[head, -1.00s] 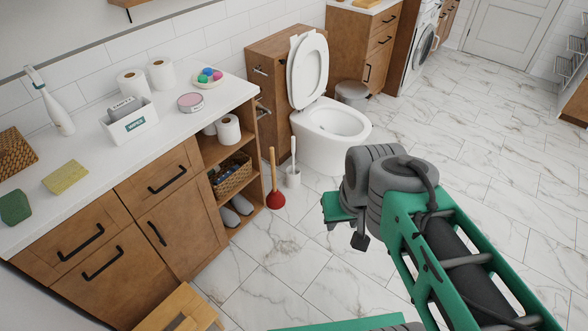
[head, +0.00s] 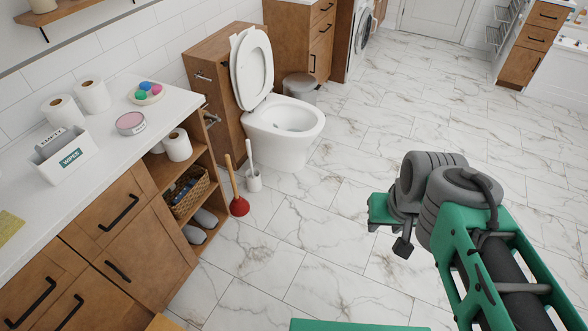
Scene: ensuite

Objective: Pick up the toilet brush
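The white toilet brush (head: 250,157) stands upright in its small white holder (head: 254,182) on the floor, between the plunger and the toilet. Its head is hidden inside the holder. My gripper (head: 392,228) is in the right half of the head view, above open floor, to the right of the brush and well apart from it. Its fingers are too small and turned away to tell whether they are open or shut. I see nothing held in it.
A red plunger (head: 239,205) with a wooden handle stands just left of the brush. The toilet (head: 285,130) is close behind it. The wooden vanity (head: 140,240) fills the left side. The marble floor (head: 310,240) between my arm and the brush is clear.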

